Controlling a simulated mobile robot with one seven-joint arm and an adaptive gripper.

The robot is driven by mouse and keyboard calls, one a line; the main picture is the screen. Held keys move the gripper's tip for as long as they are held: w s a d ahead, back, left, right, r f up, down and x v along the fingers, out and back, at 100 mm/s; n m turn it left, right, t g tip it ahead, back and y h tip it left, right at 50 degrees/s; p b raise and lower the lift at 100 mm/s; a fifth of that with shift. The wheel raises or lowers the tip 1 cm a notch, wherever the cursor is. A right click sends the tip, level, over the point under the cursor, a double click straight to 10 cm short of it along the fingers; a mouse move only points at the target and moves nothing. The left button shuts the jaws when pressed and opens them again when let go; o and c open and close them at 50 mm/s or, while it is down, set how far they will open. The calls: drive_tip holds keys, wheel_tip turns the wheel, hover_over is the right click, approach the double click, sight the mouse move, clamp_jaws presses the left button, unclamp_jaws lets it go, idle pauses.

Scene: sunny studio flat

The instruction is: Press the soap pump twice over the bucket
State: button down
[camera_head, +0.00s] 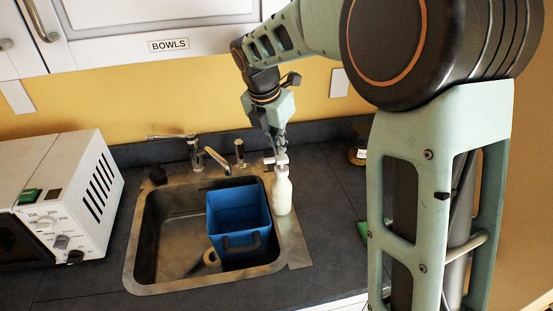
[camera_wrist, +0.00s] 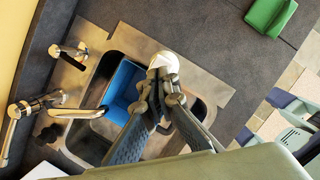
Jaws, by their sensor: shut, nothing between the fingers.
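The soap pump bottle (camera_head: 282,192) is white and stands upright on the sink's right rim, beside the bucket. The blue bucket (camera_head: 238,215) stands in the sink basin; in the wrist view part of it (camera_wrist: 124,88) shows left of my fingers. My gripper (camera_head: 279,157) is shut and points down at the top of the bottle. In the wrist view my gripper (camera_wrist: 161,82) has its fingertips together at the white pump top (camera_wrist: 164,62), hiding part of it. I cannot tell whether they touch the pump or whether it is pressed down.
The steel sink (camera_head: 160,230) has a tap (camera_head: 215,158) behind the bucket. A white microwave (camera_head: 70,195) stands at the left. A green object (camera_wrist: 270,14) lies on the dark counter to the right. Wall cupboards (camera_head: 150,25) hang above.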

sight(280, 160)
drive_tip(key=shift+f+b, duration=1)
drive_tip(key=shift+f, duration=0.9)
drive_tip(key=shift+r, duration=0.1)
wheel_tip(280, 160, up, 3)
drive_tip(key=p, duration=0.2)
drive_tip(key=shift+f+p, duration=0.2)
drive_tip(key=shift+p, duration=0.2)
drive_tip(key=shift+r+p, duration=0.35)
drive_tip(key=shift+r, duration=2.7)
drive_tip(key=shift+w+r, duration=0.1)
drive_tip(key=shift+r, duration=0.15)
